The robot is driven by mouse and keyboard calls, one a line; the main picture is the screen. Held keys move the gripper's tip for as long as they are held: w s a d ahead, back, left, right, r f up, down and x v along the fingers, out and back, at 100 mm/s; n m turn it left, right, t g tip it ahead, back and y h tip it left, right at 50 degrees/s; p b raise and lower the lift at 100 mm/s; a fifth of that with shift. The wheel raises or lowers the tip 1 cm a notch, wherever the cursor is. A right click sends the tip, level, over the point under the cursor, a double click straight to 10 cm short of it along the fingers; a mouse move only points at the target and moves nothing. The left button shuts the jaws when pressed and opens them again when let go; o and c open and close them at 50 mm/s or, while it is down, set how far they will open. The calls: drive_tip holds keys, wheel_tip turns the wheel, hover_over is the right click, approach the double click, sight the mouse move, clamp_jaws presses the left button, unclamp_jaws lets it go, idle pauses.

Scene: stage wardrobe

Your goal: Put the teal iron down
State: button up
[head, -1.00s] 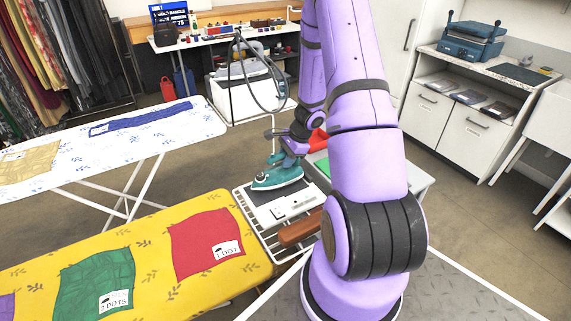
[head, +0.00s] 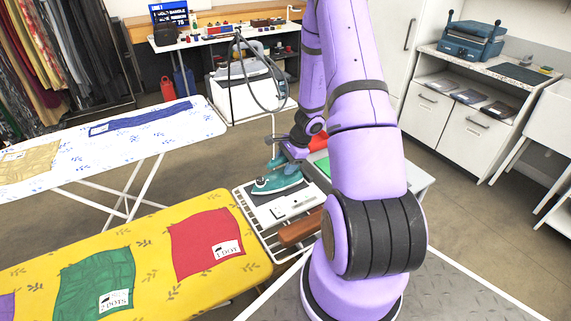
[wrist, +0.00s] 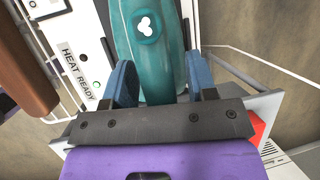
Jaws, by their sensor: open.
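The teal iron (head: 278,181) rests on the dark plate of a white iron rest (head: 292,206) at the end of the yellow ironing board. In the wrist view the iron's teal handle (wrist: 148,45), with a white three-dot mark, lies between the blue fingers of my gripper (wrist: 154,82). The fingers stand apart on both sides of the handle, with a gap showing. The gripper is open around the handle. The rest carries a "HEAT READY" label (wrist: 77,68).
The yellow board (head: 150,252) holds a red cloth (head: 200,240) and a green cloth (head: 95,280). A brown wooden block (head: 301,230) lies beside the rest. A white board (head: 115,150) stands at left.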

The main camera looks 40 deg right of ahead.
drive_tip(key=v, duration=1.1)
drive_tip(key=w+a+r+n, duration=0.1)
drive_tip(key=a+r+n, duration=0.5)
drive_tip(key=a+r, duration=0.5)
drive_tip(key=s+a+r+n, duration=0.3)
drive_tip(key=a+r+n, duration=0.3)
drive_tip(key=r, duration=0.5)
drive_tip(key=s+a+r+n+t+h, duration=0.1)
drive_tip(key=s+a+r+n, duration=0.3)
drive_tip(key=s, duration=0.4)
drive_tip(key=s+a+r+n+t+h, duration=0.1)
drive_tip(key=s+a+r+n+h, duration=0.1)
drive_tip(key=s+a+r+n, duration=0.2)
drive_tip(key=s+a+r, duration=0.2)
drive_tip(key=s, duration=0.2)
drive_tip(key=shift+a+n+h, duration=0.25)
drive_tip(key=shift+n+h, duration=0.15)
drive_tip(key=shift+o, duration=0.4)
drive_tip(key=shift+r, duration=0.1)
